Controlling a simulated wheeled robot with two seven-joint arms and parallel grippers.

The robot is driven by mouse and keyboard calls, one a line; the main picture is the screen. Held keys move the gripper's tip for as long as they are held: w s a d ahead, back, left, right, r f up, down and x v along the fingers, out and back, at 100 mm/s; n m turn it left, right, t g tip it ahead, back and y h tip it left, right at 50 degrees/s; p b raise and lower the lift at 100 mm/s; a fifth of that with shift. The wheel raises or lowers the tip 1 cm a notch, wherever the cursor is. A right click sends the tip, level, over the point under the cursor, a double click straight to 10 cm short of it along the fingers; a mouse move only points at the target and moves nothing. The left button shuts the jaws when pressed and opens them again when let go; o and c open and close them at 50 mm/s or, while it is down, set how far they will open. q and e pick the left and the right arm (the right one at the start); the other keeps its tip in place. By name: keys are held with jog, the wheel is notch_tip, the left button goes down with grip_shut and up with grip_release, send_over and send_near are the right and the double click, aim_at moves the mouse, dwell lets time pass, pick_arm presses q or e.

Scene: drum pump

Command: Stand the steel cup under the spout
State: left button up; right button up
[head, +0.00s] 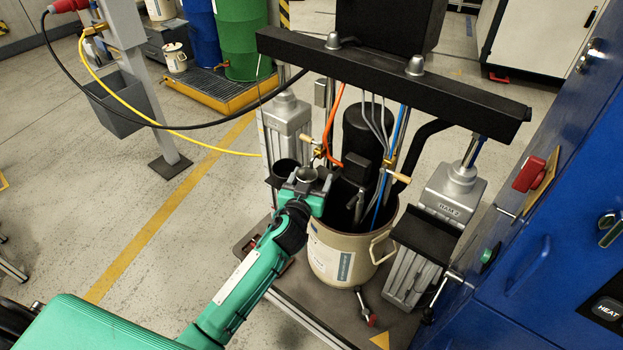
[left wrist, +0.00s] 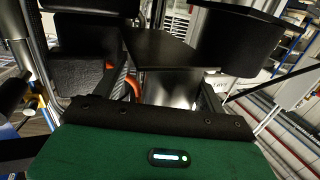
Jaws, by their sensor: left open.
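The steel cup (head: 307,175) shows as a bright round rim between the fingers of my left gripper (head: 304,184), at the left side of the drum pump. In the left wrist view the shiny cup wall (left wrist: 170,90) stands between the two dark fingers of my left gripper (left wrist: 165,98). The gripper is open around the cup; whether a finger touches it I cannot tell. A dark flat plate (left wrist: 160,50) shows beyond the cup. I cannot make out the spout for certain. My right gripper is in neither view.
A black round holder (head: 285,170) is just left of the cup. The cream pail (head: 335,262) stands right of my gripper, under the black crossbeam (head: 390,75), with hoses and brass valves above. A blue cabinet (head: 560,220) closes the right side.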

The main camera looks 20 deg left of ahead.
pick_arm(q)
jog(key=s+b, duration=0.1)
jog(key=s, duration=1)
jog(key=shift+s+r+b, duration=0.25)
jog(key=shift+s+b, duration=0.1)
jog(key=shift+s, duration=0.05)
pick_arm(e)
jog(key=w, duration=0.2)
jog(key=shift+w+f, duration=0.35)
